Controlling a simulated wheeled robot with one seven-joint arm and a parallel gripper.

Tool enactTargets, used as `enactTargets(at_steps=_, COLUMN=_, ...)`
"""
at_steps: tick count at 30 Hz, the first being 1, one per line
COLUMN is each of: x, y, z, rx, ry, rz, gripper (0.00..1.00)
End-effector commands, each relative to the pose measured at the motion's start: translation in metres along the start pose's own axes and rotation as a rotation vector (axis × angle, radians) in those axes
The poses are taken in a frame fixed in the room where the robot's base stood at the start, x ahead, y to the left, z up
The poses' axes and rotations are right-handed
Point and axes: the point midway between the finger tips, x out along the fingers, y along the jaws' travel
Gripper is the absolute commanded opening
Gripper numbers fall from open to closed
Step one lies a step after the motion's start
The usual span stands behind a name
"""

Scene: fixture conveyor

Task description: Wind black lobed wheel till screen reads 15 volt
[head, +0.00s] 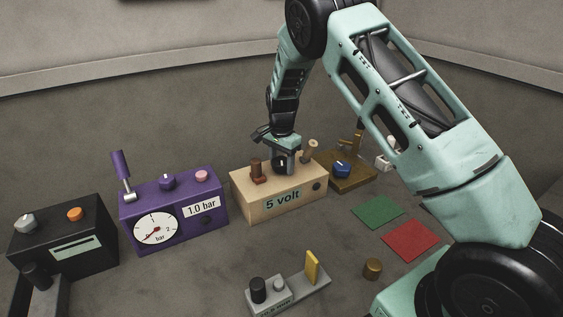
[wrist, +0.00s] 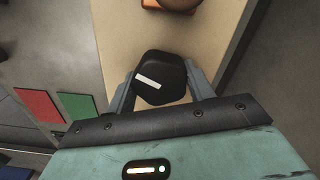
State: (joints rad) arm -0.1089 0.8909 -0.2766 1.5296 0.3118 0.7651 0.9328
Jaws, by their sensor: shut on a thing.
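The black lobed wheel (wrist: 162,77) has a white mark on its top and sits on the beige box (head: 243,201). In the head view the wheel (head: 280,165) is partly covered by my gripper (head: 283,158). In the wrist view my gripper (wrist: 160,92) has its fingers on either side of the wheel and is shut on it. The screen (head: 283,199) on the front of the beige box reads 5 volt.
On the beige box, a brown knob (head: 257,170) stands left of the wheel and a tan one (head: 310,150) right. A purple box (head: 185,226) and black box (head: 95,261) stand left. Green (head: 378,212) and red (head: 411,240) squares lie in front.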

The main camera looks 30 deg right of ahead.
Motion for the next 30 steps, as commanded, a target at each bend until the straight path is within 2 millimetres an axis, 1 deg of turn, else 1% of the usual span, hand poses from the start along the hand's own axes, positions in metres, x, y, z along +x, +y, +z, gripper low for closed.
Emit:
enactTargets(at_steps=6, x=-0.0020, y=-0.0008, z=-0.0008, rx=0.151, ry=0.003, rz=-0.003, gripper=0.30)
enactTargets(at_steps=13, x=-0.0015, y=-0.0009, z=-0.0006, rx=0.252, ry=0.002, rz=-0.003, gripper=0.30)
enactTargets(at_steps=20, x=-0.0014, y=-0.0008, z=-0.0010, rx=0.294, ry=0.002, rz=-0.003, gripper=0.30)
enactTargets(at_steps=30, x=-0.0013, y=-0.0008, z=-0.0010, rx=0.298, ry=0.002, rz=-0.003, gripper=0.30)
